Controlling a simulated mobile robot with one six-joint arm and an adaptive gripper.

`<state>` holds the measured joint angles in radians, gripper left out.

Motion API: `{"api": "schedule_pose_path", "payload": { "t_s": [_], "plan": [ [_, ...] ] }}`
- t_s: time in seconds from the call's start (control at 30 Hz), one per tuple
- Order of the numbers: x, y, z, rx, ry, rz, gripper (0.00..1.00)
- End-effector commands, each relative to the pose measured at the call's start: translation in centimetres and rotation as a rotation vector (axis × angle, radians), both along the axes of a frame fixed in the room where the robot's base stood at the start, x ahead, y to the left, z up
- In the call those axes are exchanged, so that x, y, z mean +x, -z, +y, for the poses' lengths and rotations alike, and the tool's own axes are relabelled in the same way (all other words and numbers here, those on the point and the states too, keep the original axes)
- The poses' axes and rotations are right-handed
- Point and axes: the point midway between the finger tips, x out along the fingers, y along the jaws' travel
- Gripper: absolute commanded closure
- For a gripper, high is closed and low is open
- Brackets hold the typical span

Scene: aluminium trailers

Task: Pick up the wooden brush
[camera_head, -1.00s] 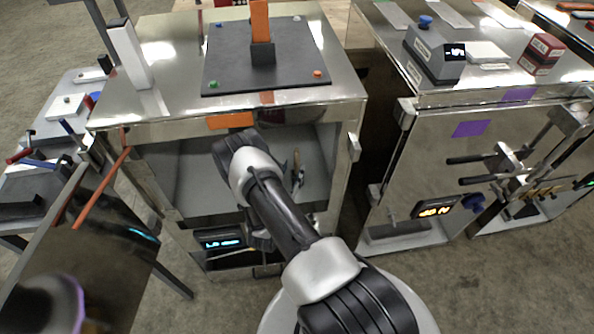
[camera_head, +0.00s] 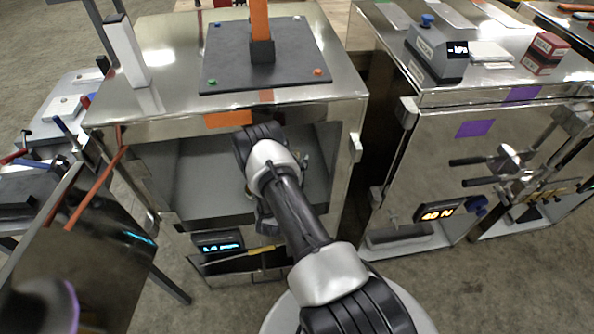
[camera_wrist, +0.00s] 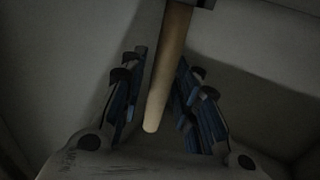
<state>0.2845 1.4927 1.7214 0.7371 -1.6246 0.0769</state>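The wooden brush (camera_wrist: 168,72) shows in the wrist view as a pale round wooden handle, running from the top edge down between my fingers. A grey piece shows at its top end, and the rest is cut off by the frame. My gripper (camera_wrist: 162,56) is open, with one blue-padded finger on each side of the handle. A dark gap shows between the left finger and the handle; the right finger is very close, and I cannot tell whether it touches. In the head view my arm hides the gripper and the brush.
The gripper is inside the open compartment of a metal cabinet (camera_head: 160,98), whose walls and top edge are close around my arm. A dark board (camera_head: 225,70) with an orange post lies on top. Another metal cabinet (camera_head: 420,160) stands right; a cluttered table (camera_head: 50,125) is left.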

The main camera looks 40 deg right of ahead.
Motion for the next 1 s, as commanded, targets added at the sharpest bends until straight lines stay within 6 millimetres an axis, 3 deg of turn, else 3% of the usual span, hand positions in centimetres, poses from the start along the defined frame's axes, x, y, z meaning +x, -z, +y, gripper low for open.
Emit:
{"api": "schedule_pose_path", "payload": {
  "t_s": [0.4,0.77,1.0],
  "plan": [
    [0.0,0.0,0.0,0.0,0.0,0.0,1.0],
    [0.0,-0.3,0.0,0.0,0.0,0.0,1.0],
    [0.0,-3.1,0.0,0.0,0.0,-0.001,1.0]
  ]
}}
